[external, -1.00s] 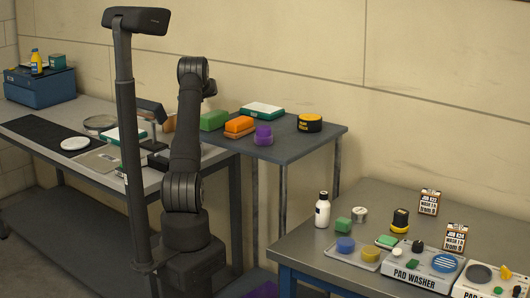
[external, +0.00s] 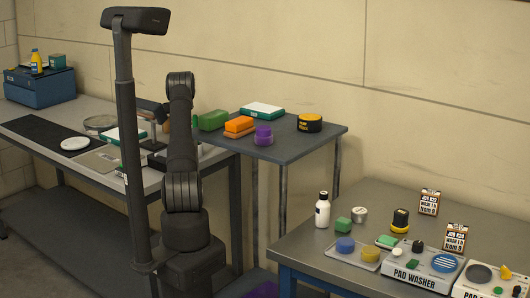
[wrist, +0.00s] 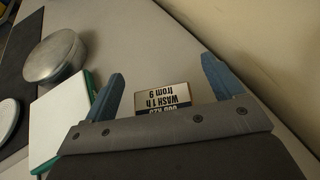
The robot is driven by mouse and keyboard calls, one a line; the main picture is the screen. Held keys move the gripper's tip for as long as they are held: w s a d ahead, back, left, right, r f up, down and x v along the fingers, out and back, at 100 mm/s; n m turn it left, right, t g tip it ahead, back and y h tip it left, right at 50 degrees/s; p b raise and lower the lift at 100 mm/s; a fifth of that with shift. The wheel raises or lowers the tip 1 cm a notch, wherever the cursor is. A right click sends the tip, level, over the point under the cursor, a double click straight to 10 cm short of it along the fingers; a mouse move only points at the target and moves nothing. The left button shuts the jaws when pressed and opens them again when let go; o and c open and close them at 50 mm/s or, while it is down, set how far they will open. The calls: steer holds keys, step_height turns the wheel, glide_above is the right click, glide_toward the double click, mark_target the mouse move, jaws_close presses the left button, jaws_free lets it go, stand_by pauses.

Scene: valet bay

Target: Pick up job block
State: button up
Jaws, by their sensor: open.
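A job block (wrist: 163,98), a small white card-faced block with dark print reading WASH 1 h from 9, lies on the grey bench in the wrist view. The print appears upside down. My gripper (wrist: 163,68) is open, its two blue fingers spread on either side of the block with gaps on both sides. The block's near edge is cut off by the gripper body. I cannot tell how far the fingers are above the bench. In the external view my arm largely hides the gripper and this block.
Left of the gripper are a white-topped green box (wrist: 65,120), close to the left finger, and a round metal tin (wrist: 56,57). A white disc (external: 74,143) lies on the black mat (external: 35,133). The wall is on the right in the wrist view. Similar cards (external: 429,203) stand on the right table.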

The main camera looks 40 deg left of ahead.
steer(key=shift+c, duration=0.5)
steer(key=c, duration=0.4)
